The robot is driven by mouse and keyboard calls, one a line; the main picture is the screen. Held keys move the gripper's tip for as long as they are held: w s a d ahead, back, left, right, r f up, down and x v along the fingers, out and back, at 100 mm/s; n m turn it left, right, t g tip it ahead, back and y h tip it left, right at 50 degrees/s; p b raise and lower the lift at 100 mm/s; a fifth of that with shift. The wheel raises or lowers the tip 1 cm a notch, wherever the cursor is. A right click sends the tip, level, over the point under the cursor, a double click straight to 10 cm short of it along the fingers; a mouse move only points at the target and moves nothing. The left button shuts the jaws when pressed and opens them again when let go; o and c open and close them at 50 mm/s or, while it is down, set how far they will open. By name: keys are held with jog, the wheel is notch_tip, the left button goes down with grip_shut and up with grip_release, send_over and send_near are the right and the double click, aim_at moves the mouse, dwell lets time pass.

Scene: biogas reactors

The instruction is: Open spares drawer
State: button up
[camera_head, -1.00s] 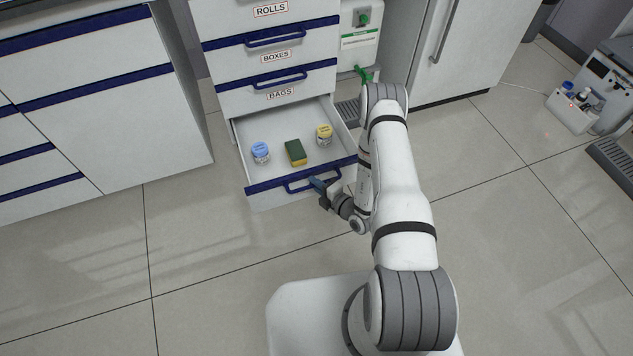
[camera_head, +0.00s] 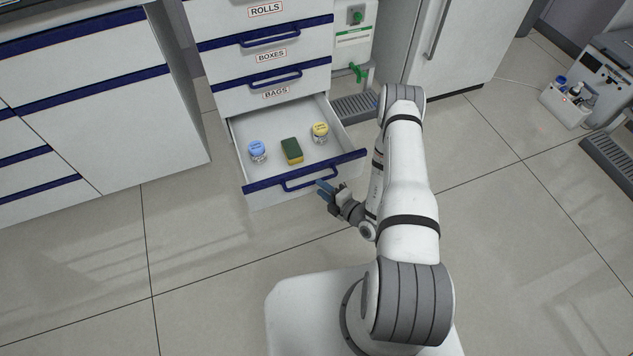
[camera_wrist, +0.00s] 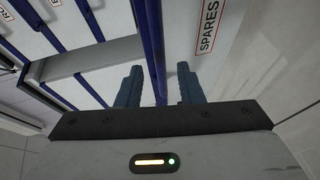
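The spares drawer (camera_head: 258,195) is the lowest in the stack and stands pulled well out, its inside showing. Its front has a blue top edge and a blue bar handle (camera_head: 298,186). The SPARES label (camera_wrist: 208,25) shows on its front in the wrist view. My gripper (camera_head: 325,187) is at the right end of the handle, a little in front of the drawer face. In the wrist view, the gripper's blue fingers (camera_wrist: 158,72) are spread, with the blue handle bar (camera_wrist: 157,45) showing in the gap between them. Neither finger visibly presses on it.
The drawer holds a blue-lidded jar (camera_head: 257,151), a green and yellow sponge (camera_head: 292,151) and a yellow-lidded jar (camera_head: 320,133). The BAGS drawer (camera_head: 240,97) above is shut. A white cabinet (camera_head: 120,135) stands left. Floor before the drawer is clear.

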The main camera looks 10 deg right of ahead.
jog(key=v, duration=0.2)
jog(key=shift+s+d, duration=0.2)
jog(key=shift+s, duration=0.05)
jog(key=shift+r, duration=0.1)
